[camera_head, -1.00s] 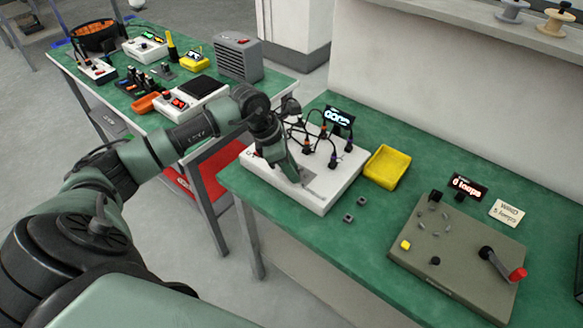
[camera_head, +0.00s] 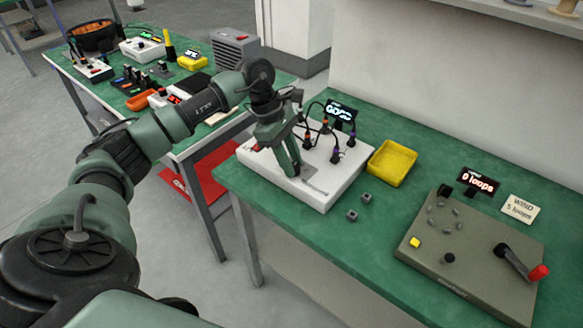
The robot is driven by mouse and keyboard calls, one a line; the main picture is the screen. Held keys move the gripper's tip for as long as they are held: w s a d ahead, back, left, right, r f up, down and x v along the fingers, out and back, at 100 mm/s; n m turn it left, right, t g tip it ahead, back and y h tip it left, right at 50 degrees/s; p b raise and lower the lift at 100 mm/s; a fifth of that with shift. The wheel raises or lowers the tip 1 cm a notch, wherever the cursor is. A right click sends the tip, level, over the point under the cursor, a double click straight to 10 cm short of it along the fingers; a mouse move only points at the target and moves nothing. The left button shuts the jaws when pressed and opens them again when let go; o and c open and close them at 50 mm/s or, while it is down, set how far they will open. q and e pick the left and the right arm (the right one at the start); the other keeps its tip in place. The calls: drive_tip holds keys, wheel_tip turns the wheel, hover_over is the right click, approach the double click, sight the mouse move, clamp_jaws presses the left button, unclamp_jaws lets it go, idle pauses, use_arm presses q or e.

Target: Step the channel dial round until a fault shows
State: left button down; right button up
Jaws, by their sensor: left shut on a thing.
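The burn-in rack is a white box (camera_head: 325,195) on the green bench, with several dark plugs and cables on its top. A small black display (camera_head: 341,113) at its back shows lit text that looks like "GOOD". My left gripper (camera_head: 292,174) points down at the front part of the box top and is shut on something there. The channel dial is hidden by the gripper fingers. My right gripper is not in view.
Further right stands a grey-green winding unit (camera_head: 470,250) with a red-handled crank, a "0 loops" display (camera_head: 478,181) and a "WIND 5 loops" card (camera_head: 520,209). A second bench (camera_head: 215,118) with devices is at the left.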

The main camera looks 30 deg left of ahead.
use_arm(q)
drive_tip(key=shift+w+r+m+g+b, duration=0.15)
drive_tip(key=shift+m+g+b, duration=0.35)
drive_tip(key=shift+m, duration=0.5)
drive_tip(key=c, duration=1.1)
unclamp_jaws()
drive_tip(key=p+v, duration=0.3)
drive_tip(key=v, duration=0.4)
drive_tip(key=shift+a+r+p, duration=0.2)
drive_tip(key=shift+r+p, duration=0.15)
